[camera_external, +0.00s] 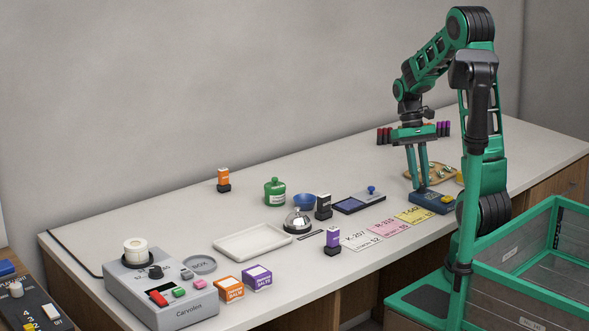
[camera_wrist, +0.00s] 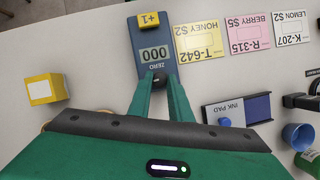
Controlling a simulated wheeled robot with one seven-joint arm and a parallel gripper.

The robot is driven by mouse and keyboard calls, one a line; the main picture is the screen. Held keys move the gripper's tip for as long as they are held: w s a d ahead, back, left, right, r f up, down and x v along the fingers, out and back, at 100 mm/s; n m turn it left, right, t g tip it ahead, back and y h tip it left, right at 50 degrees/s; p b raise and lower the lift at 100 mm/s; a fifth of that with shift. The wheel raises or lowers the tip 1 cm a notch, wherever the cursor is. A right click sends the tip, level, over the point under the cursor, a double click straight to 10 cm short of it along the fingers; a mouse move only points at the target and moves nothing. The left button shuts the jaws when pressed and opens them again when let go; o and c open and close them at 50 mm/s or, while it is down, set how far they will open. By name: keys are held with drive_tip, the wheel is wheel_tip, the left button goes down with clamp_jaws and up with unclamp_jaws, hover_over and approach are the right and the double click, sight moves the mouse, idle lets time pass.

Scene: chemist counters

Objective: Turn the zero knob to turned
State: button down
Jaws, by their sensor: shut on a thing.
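The dark blue counter device (camera_wrist: 152,36) shows a "000" display, a yellow "+1" button (camera_wrist: 148,19) and the label "ZERO" in the wrist view. The small black zero knob (camera_wrist: 159,80) sits at the device's near edge. My gripper (camera_wrist: 160,84) has its two green fingertips closed around the knob, one on each side. In the external view, the counter device (camera_external: 434,202) stands near the counter's front edge at the right, with my gripper (camera_external: 420,186) reaching straight down to it. The knob itself is hidden behind the fingers there.
Price cards (camera_external: 362,240) lie left of the device, and an ink pad (camera_external: 358,203) stands behind them. A yellow box (camera_wrist: 45,89) and a wooden board (camera_external: 430,170) are close by.

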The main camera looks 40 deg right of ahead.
drive_tip(key=shift+m, duration=0.3)
drive_tip(key=c, duration=1.6)
unclamp_jaws()
drive_tip(key=shift+c, duration=0.2)
drive_tip(key=shift+r, duration=0.1)
drive_tip(key=v, duration=1)
drive_tip(key=shift+w+d+r, duration=0.2)
drive_tip(key=shift+r, duration=0.05)
